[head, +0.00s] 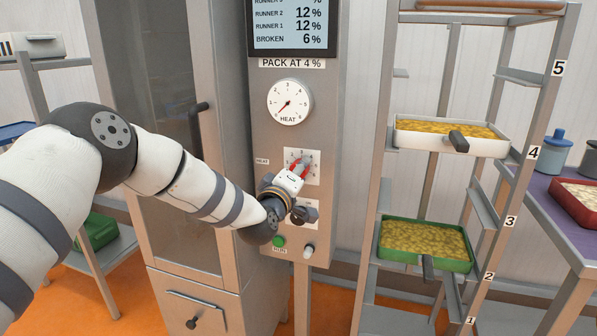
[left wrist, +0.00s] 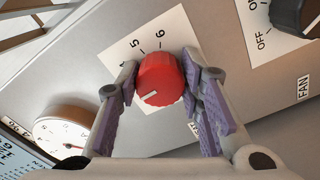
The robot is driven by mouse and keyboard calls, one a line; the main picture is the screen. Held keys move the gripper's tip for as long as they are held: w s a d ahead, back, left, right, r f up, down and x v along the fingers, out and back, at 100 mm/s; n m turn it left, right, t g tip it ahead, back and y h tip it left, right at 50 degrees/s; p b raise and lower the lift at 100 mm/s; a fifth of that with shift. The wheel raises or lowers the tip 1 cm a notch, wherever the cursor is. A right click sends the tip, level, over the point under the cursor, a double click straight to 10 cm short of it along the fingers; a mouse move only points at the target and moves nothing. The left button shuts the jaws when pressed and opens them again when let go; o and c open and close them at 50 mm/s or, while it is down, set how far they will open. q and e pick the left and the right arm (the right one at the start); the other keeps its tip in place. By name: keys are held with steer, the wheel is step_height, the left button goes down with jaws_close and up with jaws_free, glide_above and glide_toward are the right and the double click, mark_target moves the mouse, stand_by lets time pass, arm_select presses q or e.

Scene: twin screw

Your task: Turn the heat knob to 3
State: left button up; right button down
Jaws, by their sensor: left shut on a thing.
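The red heat knob (left wrist: 160,80) is on a white scale plate on the machine's front panel (head: 265,140). In the left wrist view its white pointer mark faces down and left; 4, 5 and 6 show above it, while the lower numbers are hidden by a finger. My left gripper (head: 299,167) is shut on the knob, one finger on each side (left wrist: 168,88). The round HEAT dial (head: 289,102) above has its needle toward the lower left, at the low end. My right gripper is in neither view.
The dark fan knob (left wrist: 297,14) is close by, below the heat knob in the head view. A green button (head: 278,242) is lower on the panel. A display (head: 291,25) is above. A rack at right holds a white tray (head: 410,142) and a green tray (head: 385,236).

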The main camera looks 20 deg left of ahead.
arm_select(q)
steer(key=shift+m, duration=0.5)
steer(key=o, duration=1.2)
steer(key=shift+c, duration=0.2)
steer(key=shift+s, duration=0.1)
steer(key=s, duration=1.1)
steer(key=shift+s+a, duration=0.2)
steer(key=shift+s, duration=0.2)
